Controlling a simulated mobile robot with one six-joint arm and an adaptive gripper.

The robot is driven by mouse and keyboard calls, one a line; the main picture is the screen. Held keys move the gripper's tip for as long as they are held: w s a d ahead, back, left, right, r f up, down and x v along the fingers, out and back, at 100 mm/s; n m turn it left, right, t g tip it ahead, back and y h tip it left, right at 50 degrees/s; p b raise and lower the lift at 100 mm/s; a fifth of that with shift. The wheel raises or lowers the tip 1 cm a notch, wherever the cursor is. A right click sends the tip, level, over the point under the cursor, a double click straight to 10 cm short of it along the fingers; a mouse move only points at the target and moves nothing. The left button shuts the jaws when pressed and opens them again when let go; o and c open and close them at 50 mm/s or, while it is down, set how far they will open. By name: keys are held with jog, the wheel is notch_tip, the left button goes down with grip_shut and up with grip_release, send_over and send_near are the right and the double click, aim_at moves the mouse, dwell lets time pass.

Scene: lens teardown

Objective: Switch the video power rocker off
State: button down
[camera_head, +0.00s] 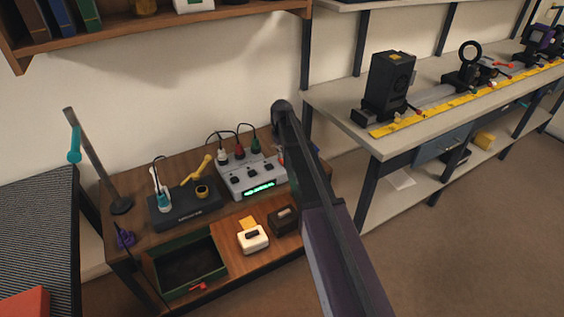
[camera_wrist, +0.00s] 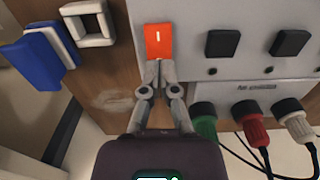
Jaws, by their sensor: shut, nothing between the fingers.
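An orange rocker (camera_wrist: 159,38) with a white line mark sits at the end of a grey control box (camera_wrist: 190,15) in the wrist view. I cannot read a label for it. My gripper (camera_wrist: 158,64) is shut and empty, its fingertips at the rocker's lower edge; I cannot tell if they touch it. The same box (camera_head: 242,178) stands on the wooden bench in the head view, with a lit green display (camera_head: 260,188). There my arm hides the rocker and most of the gripper.
Two black switches, one (camera_wrist: 222,43) nearer the rocker and one (camera_wrist: 289,43) farther right, share the panel. Green (camera_wrist: 204,122), red (camera_wrist: 252,125) and white (camera_wrist: 295,122) cabled plugs stand close to my gripper's right. A blue object (camera_wrist: 35,65) and white square frame (camera_wrist: 88,24) lie left.

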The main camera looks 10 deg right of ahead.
jog(key=shift+f+b, duration=0.45)
jog(key=shift+f, duration=0.05)
dwell(0.3)
jog(key=shift+r, duration=0.15)
jog(key=shift+r+p, duration=3.4)
jog(key=shift+p, duration=0.2)
jog(key=shift+s, duration=0.1)
jog(key=s+m, duration=0.3)
jog(key=s, duration=2.6)
notch_tip(320, 180, up, 12)
jog(key=p, duration=1.2)
jog(key=shift+a+r+m, duration=0.2)
jog(key=shift+a+m, duration=0.05)
jog(key=shift+m, duration=0.05)
